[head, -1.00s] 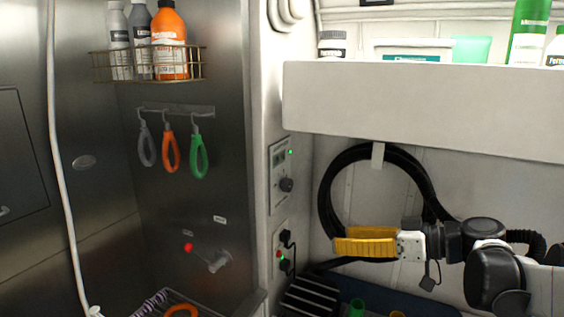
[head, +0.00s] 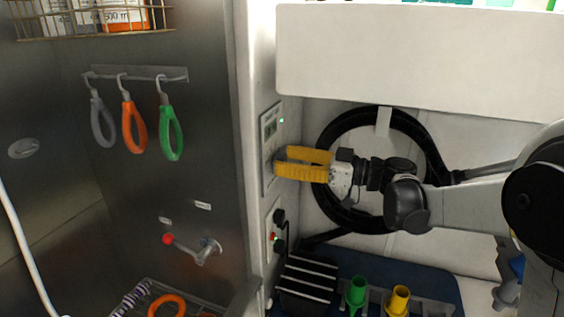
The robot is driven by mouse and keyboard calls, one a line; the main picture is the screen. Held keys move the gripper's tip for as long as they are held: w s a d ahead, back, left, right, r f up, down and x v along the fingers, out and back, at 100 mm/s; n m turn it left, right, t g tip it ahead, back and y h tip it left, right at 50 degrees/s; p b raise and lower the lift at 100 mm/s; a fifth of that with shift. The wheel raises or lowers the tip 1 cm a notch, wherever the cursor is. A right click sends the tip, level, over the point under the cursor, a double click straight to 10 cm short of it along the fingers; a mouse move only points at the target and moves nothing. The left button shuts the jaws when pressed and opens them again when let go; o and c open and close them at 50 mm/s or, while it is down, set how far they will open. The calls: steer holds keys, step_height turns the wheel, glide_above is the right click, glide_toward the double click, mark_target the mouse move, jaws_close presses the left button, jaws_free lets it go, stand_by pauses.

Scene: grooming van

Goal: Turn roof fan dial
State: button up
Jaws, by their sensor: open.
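The grey control panel (head: 270,132) with a small screen and a green light is on the white side wall, left of the hose loop. The dark dial on its lower part is mostly or fully hidden by my fingers. My gripper (head: 280,163), with yellow fingers, is open and points left at the lower part of the panel. Its fingertips are at the dial's place, one finger above the other. I cannot tell whether they touch the dial.
A black hose loop (head: 333,130) hangs behind my gripper. A white cabinet (head: 420,57) juts out above. A lower plate with a red button (head: 272,236) and plugs sits under the panel. Green (head: 356,291) and yellow (head: 399,300) cups stand below.

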steer(key=shift+w+a, duration=0.25)
steer(key=shift+a, duration=0.25)
steer(key=shift+c, duration=0.4)
steer(key=c, duration=1.1)
steer(key=shift+m, duration=0.3)
steer(key=m, duration=0.4)
steer(key=shift+w+m+p, duration=0.1)
steer(key=shift+m+p, duration=0.2)
steer(key=shift+m, duration=2.3)
